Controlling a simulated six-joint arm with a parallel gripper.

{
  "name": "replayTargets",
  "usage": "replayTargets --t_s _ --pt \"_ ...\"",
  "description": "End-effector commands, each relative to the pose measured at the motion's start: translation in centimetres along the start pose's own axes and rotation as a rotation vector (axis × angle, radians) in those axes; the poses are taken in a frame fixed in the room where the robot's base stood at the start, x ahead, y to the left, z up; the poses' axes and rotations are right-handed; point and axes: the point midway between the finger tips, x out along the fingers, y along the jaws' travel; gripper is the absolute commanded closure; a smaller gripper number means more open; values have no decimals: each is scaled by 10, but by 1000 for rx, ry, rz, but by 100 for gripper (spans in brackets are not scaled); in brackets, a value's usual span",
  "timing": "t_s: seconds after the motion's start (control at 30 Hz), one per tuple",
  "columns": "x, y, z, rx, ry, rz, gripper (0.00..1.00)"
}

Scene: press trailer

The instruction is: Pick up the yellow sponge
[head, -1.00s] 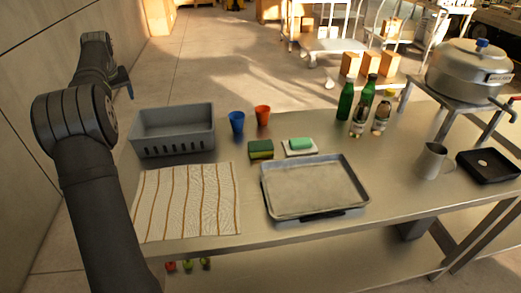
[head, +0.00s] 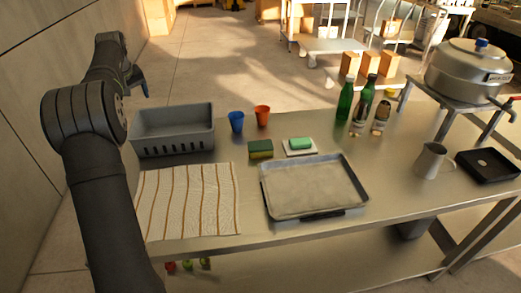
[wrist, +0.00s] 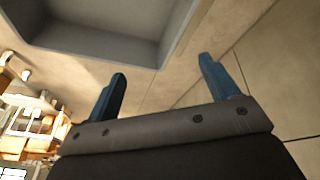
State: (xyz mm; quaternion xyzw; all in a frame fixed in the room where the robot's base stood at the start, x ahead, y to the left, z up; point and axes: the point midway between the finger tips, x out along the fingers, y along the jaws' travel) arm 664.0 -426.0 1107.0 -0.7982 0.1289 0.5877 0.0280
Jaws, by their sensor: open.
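The yellow sponge (head: 260,149) lies on the metal table in the head view, with a dark green top and yellow showing on its side. It sits behind the tray and to the left of a green bar on a white dish (head: 300,146). My gripper (head: 139,84) is far from it, up at the left, beyond the grey bin. In the wrist view my gripper (wrist: 162,70) has two blue fingers, spread apart with nothing between them. The sponge does not show in the wrist view.
A grey bin (head: 173,131) stands at the table's left back; it also shows in the wrist view (wrist: 100,42). A blue cup (head: 236,122) and an orange cup (head: 262,115) stand behind the sponge. A striped cloth (head: 188,200) and a tray (head: 312,188) lie in front.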

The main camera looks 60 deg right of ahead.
Motion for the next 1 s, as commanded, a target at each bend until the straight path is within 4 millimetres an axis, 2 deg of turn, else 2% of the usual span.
replayTargets --t_s 0.03,0.2,0.4,0.5,0.6,0.7,0.87,1.0 --pt "1 26 18 -60 -33 25 20" --pt "1 105 86 -347 -177 86 20" --pt "-8 183 175 -680 -375 72 20" --pt "-16 212 216 -823 -462 36 20" --pt "-21 232 247 -934 -528 -5 20" --pt "-25 243 267 -1005 -568 -39 20" --pt "-22 250 282 -1047 -590 -61 20" --pt "0 256 294 -1048 -591 -63 20"
